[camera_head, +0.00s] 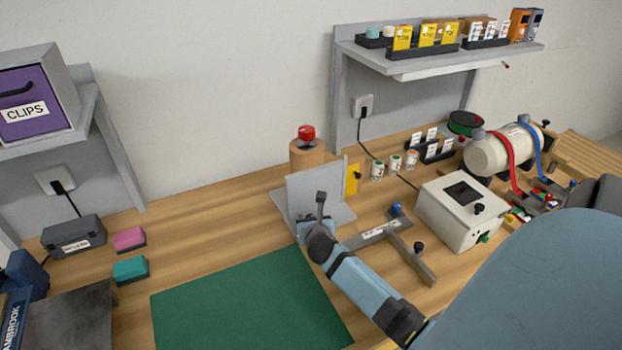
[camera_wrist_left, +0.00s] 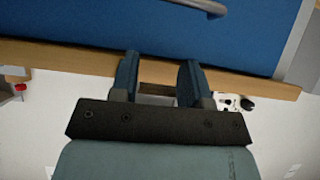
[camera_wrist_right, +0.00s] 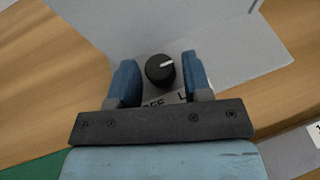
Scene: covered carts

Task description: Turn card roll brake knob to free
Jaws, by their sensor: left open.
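A round black knob (camera_wrist_right: 158,74) with a white pointer mark shows in the right wrist view. Its pointer aims right and slightly up. Partly hidden lettering below it shows "EE" on the left and "L" on the right. My right gripper (camera_wrist_right: 160,78) is open, with one blue finger on each side of the knob and small gaps between. In the head view my right gripper (camera_head: 320,212) is at the grey upright plate (camera_head: 312,184); the knob is hidden there. A brown roll (camera_head: 305,158) with a red top stands behind the plate. My left gripper (camera_wrist_left: 160,80) is open and empty.
A green mat (camera_head: 245,305) lies in front of the plate. A white box (camera_head: 455,215) with knobs and a grey T-shaped fixture (camera_head: 385,235) stand to the right. Pink (camera_head: 129,239) and teal (camera_head: 131,269) blocks lie left. A blue panel (camera_wrist_left: 150,35) faces my left gripper.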

